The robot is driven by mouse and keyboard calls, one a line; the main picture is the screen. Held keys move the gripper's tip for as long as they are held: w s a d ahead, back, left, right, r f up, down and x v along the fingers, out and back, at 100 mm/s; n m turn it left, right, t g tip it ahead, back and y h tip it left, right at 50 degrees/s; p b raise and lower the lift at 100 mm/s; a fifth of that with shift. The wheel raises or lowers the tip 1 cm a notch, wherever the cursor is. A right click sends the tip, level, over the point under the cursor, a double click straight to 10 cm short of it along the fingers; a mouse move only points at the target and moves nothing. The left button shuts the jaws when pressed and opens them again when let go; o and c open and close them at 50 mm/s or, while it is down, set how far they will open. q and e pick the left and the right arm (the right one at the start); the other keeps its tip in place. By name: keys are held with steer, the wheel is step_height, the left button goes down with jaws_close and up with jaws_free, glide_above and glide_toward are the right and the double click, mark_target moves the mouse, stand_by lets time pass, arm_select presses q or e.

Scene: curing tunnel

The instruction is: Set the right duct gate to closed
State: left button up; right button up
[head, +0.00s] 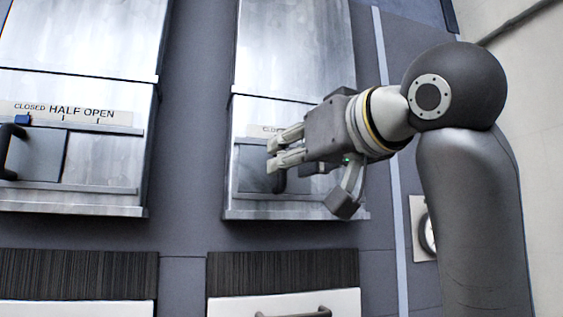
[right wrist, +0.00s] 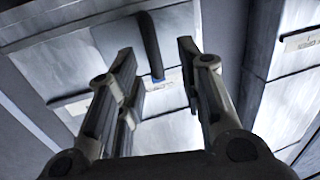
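In the right wrist view, the handle (right wrist: 151,45) shows between the spread fingers of my right gripper (right wrist: 157,55), with a gap on each side. A blue pointer (right wrist: 158,81) shows at the handle's end. Its setting cannot be read. The right gripper is open. My left gripper is not in view.
A similar left duct gate (head: 100,160) has its handle (head: 10,152) at the left edge and a blue pointer (head: 22,119) under "CLOSED". Below are drawers with dark ribbed panels (head: 282,270); one has a bar handle (head: 295,313). A round fitting (head: 427,233) is at the right.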

steer(key=v, duration=0.7)
steer(key=shift+s, duration=0.1)
